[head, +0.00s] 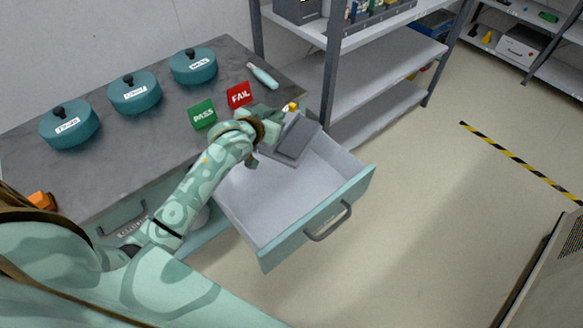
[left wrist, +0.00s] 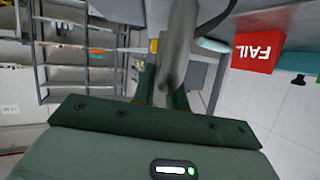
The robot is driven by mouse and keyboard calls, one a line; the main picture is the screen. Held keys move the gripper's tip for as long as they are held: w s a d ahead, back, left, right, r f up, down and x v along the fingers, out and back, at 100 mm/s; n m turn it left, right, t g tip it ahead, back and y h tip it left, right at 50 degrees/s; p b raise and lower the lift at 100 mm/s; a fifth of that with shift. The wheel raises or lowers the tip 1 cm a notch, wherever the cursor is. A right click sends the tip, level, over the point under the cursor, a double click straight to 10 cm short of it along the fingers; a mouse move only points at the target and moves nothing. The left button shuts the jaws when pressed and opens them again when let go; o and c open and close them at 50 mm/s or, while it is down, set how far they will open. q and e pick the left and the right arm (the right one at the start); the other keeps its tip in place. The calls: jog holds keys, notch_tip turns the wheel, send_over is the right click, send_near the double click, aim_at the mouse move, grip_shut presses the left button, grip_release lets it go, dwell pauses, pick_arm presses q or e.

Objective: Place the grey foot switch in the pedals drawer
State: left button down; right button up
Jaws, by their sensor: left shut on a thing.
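The grey foot switch (head: 294,138) shows in the head view at the back of the open drawer (head: 317,231), tilted. I cannot tell whether it touches the drawer floor. My left gripper (head: 271,122) is shut on it, at the drawer's back edge. In the left wrist view, the foot switch (left wrist: 178,45) is a grey shape between the fingers of the gripper (left wrist: 172,88). The drawer is pulled out, pale inside, with a teal front and grey handle; its label does not show. My right gripper is not in view.
Three teal lidded pots (head: 134,93) stand on the grey cart top (head: 55,180). A green PASS sign (head: 202,114), a red FAIL sign (head: 239,95) and a teal bottle (head: 263,76) are near the gripper. A metal shelf (head: 385,65) stands behind. The drawer's front half is clear.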

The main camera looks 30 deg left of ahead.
pick_arm(q)
notch_tip(320, 180, down, 7)
jog(key=b, duration=0.3)
jog(key=shift+s+a+f+b, duration=0.1)
jog(key=shift+a+f+b, duration=0.1)
jog(key=shift+b, duration=0.15)
jog(key=w+a+f+b, duration=0.1)
jog(key=a+f+b, duration=0.2)
jog(key=f+b, duration=0.2)
notch_tip(320, 180, down, 2)
jog(key=shift+w+a+f, duration=0.1)
jog(key=shift+w+a, duration=0.15)
jog(key=shift+w, duration=0.05)
jog(key=c, duration=1.7)
grip_release()
jog(key=shift+f, duration=0.15)
jog(key=o, duration=0.3)
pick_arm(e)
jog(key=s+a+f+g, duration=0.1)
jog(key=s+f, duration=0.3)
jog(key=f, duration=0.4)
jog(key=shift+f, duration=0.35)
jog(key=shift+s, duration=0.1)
